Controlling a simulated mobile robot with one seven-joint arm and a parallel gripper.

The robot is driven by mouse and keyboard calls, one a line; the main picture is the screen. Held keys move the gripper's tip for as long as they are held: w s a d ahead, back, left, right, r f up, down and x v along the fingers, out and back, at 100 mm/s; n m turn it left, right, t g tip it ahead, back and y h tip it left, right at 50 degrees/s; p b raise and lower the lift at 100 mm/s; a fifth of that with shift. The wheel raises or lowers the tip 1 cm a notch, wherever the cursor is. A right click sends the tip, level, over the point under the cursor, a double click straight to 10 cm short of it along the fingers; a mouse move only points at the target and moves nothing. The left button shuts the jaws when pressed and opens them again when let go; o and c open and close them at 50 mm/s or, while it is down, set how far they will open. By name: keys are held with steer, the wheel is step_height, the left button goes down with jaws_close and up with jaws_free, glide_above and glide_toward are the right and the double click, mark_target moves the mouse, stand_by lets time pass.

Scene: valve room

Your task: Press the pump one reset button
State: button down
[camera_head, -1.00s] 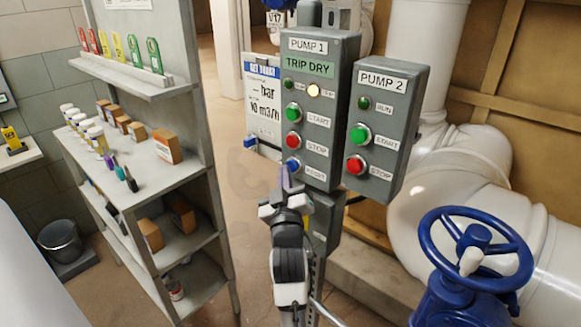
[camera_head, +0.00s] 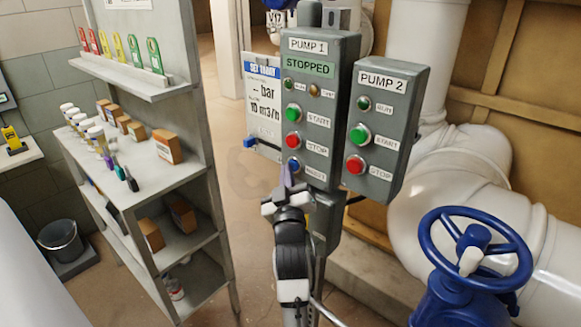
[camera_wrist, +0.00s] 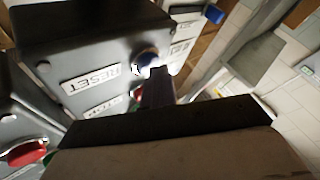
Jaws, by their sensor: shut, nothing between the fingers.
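The pump one panel (camera_head: 345,62) is a grey box labelled PUMP 1, with its display (camera_head: 308,68) reading STOPPED. Its blue reset button (camera_head: 293,166) is the lowest, below the red stop button (camera_head: 293,141) and green start button (camera_head: 293,111). The amber lamp (camera_head: 314,90) looks unlit. My gripper (camera_head: 286,178) is shut and empty, with its tips just below the reset button. In the wrist view, the blue button (camera_wrist: 146,60) is at the fingertips (camera_wrist: 158,75), beside the RESET label (camera_wrist: 91,79). Whether they touch it is unclear.
The pump two panel (camera_head: 408,88) stands close on the right. A blue valve wheel (camera_head: 432,222) and white pipes are at the lower right. A shelf unit (camera_head: 130,192) with bottles and boxes stands at the left. Open floor lies between shelf and panels.

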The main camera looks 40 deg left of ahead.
steer(key=shift+s, duration=0.85)
steer(key=shift+s+a+b, duration=0.2)
steer(key=shift+s+b, duration=0.55)
steer(key=shift+s, duration=1.75)
